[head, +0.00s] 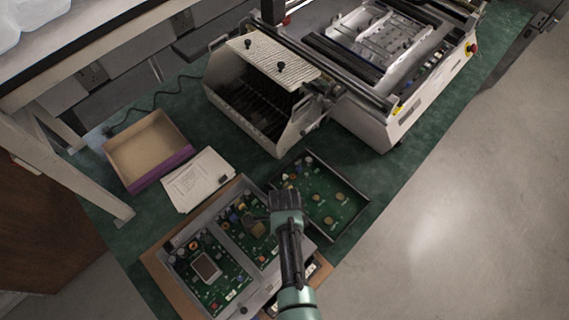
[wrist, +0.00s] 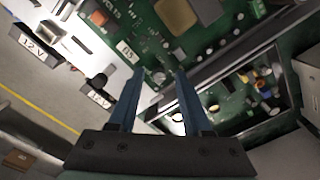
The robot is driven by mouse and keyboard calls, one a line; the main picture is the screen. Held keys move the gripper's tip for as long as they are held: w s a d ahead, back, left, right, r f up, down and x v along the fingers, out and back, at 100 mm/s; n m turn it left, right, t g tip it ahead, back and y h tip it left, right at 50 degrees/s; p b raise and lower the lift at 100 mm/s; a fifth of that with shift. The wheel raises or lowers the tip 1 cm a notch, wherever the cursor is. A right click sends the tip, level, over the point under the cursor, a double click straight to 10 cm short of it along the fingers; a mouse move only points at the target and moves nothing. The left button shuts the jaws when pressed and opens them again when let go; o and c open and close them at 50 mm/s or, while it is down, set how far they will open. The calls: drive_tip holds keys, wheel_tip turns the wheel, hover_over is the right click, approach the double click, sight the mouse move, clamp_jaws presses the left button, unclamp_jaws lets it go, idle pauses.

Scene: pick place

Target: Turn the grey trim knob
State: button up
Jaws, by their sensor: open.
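My gripper (wrist: 159,74) is open, its two blue fingers apart over the edge of a green circuit board (wrist: 215,35) in the wrist view. A small greyish round part (wrist: 158,77), possibly the grey trim knob, shows between the fingertips; I cannot tell whether they touch it. In the head view my gripper (head: 270,213) is over the right part of an open grey unit (head: 215,226) holding green boards. The arm and gripper hide part of that board, and no grey knob can be made out there.
A tray with another green board (head: 322,212) lies right of the unit. White papers (head: 197,180) and an open box (head: 148,153) lie to the left. A metal machine (head: 258,100) with an open front stands behind. Black connectors labelled 12 V (wrist: 40,47) line the unit's edge.

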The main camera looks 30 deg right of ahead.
drive_tip(key=shift+r, duration=0.1)
wheel_tip(320, 180, up, 13)
idle(0.6)
idle(0.5)
drive_tip(key=w+r+n+t+h+b, duration=0.25)
drive_tip(key=w+r+n+t, duration=0.55)
drive_tip(key=w+r, duration=0.9)
drive_tip(key=w+a+r+n+t+b, duration=0.25)
drive_tip(key=r+t, duration=0.25)
drive_tip(key=r, duration=0.7)
drive_tip(key=s+a+r+n+t+b, duration=0.1)
drive_tip(key=a+r+n+t, duration=0.2)
drive_tip(key=r, duration=0.6)
drive_tip(key=s+a+r+n+t, duration=0.1)
drive_tip(key=r+n+t, duration=0.25)
drive_tip(key=r, duration=0.55)
drive_tip(key=s+a+r+n+t+y+b, duration=0.2)
drive_tip(key=s+a+r+n+t, duration=0.2)
drive_tip(key=s+r, duration=0.9)
wheel_tip(320, 180, up, 3)
drive_tip(key=n+t, duration=0.2)
drive_tip(key=t, duration=0.2)
drive_tip(key=shift+a, duration=0.15)
